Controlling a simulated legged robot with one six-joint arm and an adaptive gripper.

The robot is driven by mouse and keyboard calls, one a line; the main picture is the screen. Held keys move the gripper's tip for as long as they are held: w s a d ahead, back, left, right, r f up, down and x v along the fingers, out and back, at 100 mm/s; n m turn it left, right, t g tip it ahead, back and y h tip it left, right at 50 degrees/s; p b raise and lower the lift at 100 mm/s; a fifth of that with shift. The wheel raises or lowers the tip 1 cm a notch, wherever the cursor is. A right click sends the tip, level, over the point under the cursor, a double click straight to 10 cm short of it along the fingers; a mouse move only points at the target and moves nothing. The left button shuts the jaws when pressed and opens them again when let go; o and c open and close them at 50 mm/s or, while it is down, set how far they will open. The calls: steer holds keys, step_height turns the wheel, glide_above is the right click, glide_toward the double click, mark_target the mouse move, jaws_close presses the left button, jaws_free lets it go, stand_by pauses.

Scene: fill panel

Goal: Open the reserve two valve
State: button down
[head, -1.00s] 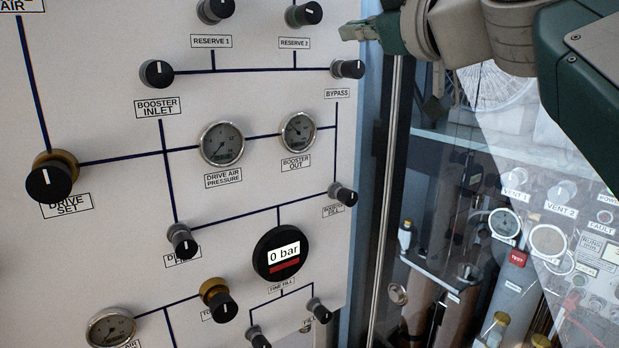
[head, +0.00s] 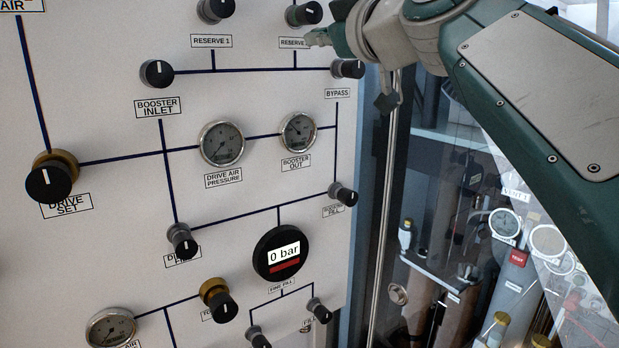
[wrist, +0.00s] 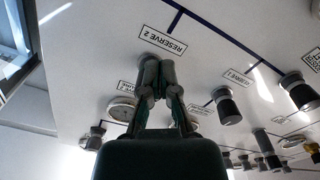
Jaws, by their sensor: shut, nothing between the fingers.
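The reserve two valve is a black round knob (head: 304,14) with a white mark, on a grey stem near the top of the panel in the head view. Its "RESERVE 2" label (head: 288,43) is just below it, with the right end covered by my gripper (head: 312,38). In the wrist view the label (wrist: 163,40) lies beyond my fingertips (wrist: 158,68). The fingers are shut together and empty. The knob is not clearly seen there and seems hidden behind the fingers. In the head view my gripper is below and to the right of the knob; contact cannot be told.
The bypass knob (head: 347,68) is just below my gripper. The reserve 1 knob (head: 215,10) is to the left. Gauges (head: 221,143) and other knobs fill the panel lower down. A glass-fronted cabinet (head: 470,190) stands right of the panel edge.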

steer(key=shift+r, duration=0.4)
stand_by(0.6)
steer(key=shift+w+d+r, duration=0.2)
steer(key=shift+w+d, duration=0.05)
steer(key=shift+d, duration=0.15)
steer(key=shift+w+d+r, duration=0.15)
steer(key=shift+d+r, duration=0.15)
steer(key=shift+r, duration=0.05)
stand_by(0.6)
steer(key=v, duration=0.6)
steer(key=shift+w+d+f, duration=0.2)
steer(key=shift+d+f, duration=0.1)
steer(key=shift+f, duration=0.05)
stand_by(0.4)
